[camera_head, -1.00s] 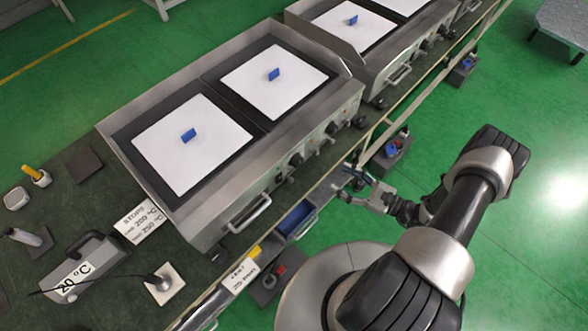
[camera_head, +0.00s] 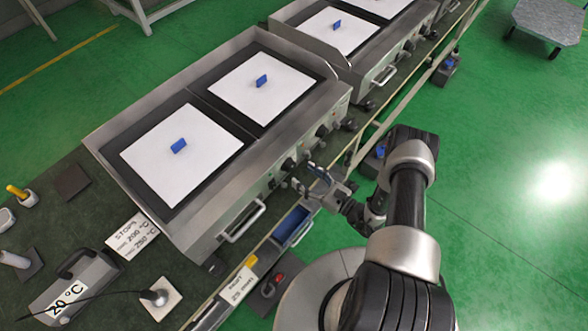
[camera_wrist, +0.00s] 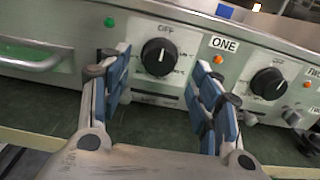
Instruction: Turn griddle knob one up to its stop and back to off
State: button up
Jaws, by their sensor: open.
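In the wrist view, griddle knob one (camera_wrist: 159,57) is a round black knob on the pale front panel, with OFF printed above it and the ONE label (camera_wrist: 224,44) to its right. Its pale mark appears to point up towards OFF. My gripper (camera_wrist: 165,80) is open, with its blue-padded fingers spread to the left and right of the knob, apparently short of it and not touching. In the head view my gripper (camera_head: 308,179) is close to the front of the nearer griddle (camera_head: 187,211), and knob one (camera_head: 289,164) shows just beyond the fingers.
A second black knob (camera_wrist: 268,83) sits to the right of knob one. A metal handle (camera_wrist: 35,58) juts out at the left. An orange lamp (camera_wrist: 218,60) is below the ONE label. A blue drawer (camera_head: 291,226) is below the griddle, near my gripper.

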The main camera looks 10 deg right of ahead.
aim_at(292, 168)
jog(key=shift+b+x, duration=0.35)
jog(key=shift+x, duration=2.4)
jog(key=shift+c, duration=0.5)
jog(key=c, duration=0.9)
